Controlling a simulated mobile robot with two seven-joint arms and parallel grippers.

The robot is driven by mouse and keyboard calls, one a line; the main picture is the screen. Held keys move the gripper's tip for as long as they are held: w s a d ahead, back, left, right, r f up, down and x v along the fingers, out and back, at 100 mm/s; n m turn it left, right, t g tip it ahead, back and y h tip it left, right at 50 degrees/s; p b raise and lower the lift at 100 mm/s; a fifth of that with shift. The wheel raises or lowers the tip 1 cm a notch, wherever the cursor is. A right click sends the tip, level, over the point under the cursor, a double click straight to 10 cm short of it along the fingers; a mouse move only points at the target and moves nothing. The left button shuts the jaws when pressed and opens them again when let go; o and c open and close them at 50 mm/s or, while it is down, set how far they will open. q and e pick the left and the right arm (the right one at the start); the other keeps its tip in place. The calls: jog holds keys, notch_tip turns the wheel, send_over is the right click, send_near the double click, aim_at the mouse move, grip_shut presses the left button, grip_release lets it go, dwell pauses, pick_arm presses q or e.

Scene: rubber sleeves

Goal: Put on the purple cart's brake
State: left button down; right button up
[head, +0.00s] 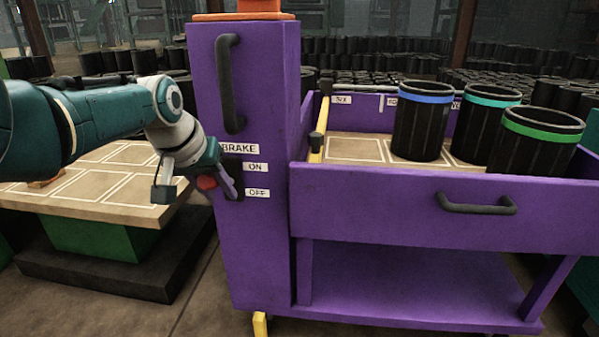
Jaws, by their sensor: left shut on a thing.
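The purple cart (246,255) stands in the middle and right of the head view. Its post carries a BRAKE label, with ON and OFF labels below it. The brake lever (207,183) has a red end and stands out from a dark slot beside the labels. My left gripper (190,178) comes in from the left and is shut on the lever, whose grip is partly hidden by the fingers. The lever is roughly between the heights of ON and OFF; I cannot tell its exact setting. My right gripper is not in view.
Black sleeves with blue (419,135), cyan (483,137) and green (536,146) rims stand in the cart's tray. A dark handle (228,84) is above the lever. A low table (115,212) with marked squares is at the left, close under my left arm.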

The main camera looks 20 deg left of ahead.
aim_at(202, 184)
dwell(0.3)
pick_arm(q)
jog(key=c, duration=0.5)
grip_release()
jog(key=p+v, duration=0.4)
jog(key=p, duration=0.1)
jog(key=p+v, duration=0.4)
jog(key=p, duration=0.1)
jog(key=shift+r, duration=0.45)
jog(key=shift+s+r+p, duration=0.4)
jog(key=shift+r+p, duration=0.1)
jog(key=shift+p, duration=0.1)
